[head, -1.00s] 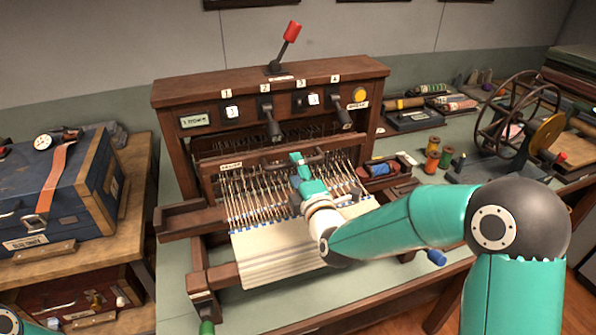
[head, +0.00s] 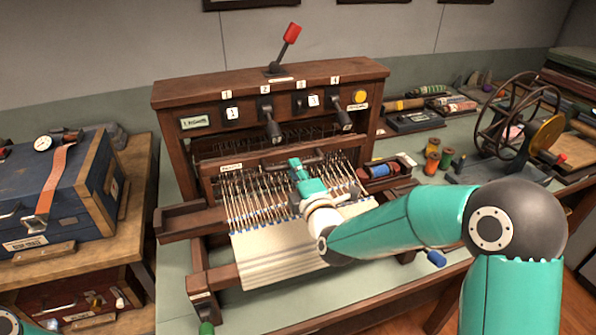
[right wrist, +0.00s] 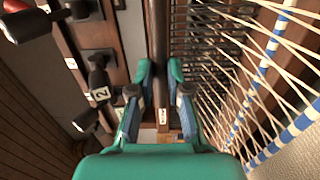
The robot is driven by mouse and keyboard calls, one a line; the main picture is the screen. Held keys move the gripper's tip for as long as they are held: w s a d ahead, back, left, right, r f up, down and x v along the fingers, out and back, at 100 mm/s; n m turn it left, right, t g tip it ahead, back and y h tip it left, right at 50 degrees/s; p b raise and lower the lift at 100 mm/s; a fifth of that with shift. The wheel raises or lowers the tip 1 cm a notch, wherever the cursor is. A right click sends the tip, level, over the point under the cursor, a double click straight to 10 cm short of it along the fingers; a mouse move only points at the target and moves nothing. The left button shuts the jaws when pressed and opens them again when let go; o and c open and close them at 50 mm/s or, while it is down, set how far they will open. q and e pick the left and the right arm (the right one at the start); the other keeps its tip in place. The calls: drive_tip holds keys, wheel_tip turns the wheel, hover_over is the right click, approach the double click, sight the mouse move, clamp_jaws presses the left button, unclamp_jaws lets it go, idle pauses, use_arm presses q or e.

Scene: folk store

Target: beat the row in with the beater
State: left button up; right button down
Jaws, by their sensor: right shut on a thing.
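The loom (head: 270,90) stands on the bench with its wooden beater (head: 250,164) crossing the threads. The warp threads (head: 250,200) with blue marks run down to the pale woven cloth (head: 275,255). My gripper and forearm hide part of the threads and cloth. My left gripper is out of view.
A side tray (head: 385,168) with spools is on the loom's right. Loose spools (head: 432,163) and a winding wheel (head: 515,110) stand farther right. A blue case (head: 60,195) is on the left table. Several levers project from the loom's upper front (head: 271,125).

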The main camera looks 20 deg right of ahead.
drive_tip(key=shift+f, duration=0.15)
drive_tip(key=s+b, duration=0.1)
drive_tip(key=s, duration=0.3)
drive_tip(key=s+b, duration=0.2)
drive_tip(key=s, duration=0.2)
drive_tip(key=s+b, duration=0.1)
drive_tip(key=s, duration=0.4)
drive_tip(key=shift+d, duration=0.25)
drive_tip(key=s+b, duration=0.2)
drive_tip(key=b, duration=0.1)
drive_tip(key=shift+f+b, duration=0.1)
drive_tip(key=shift+b, duration=0.25)
drive_tip(key=shift+s+b, duration=0.45)
drive_tip(key=shift+s, duration=0.05)
drive_tip(key=c, duration=1.9)
unclamp_jaws()
drive_tip(key=shift+w+r, duration=0.1)
drive_tip(key=shift+r, duration=0.1)
drive_tip(key=o, duration=1.2)
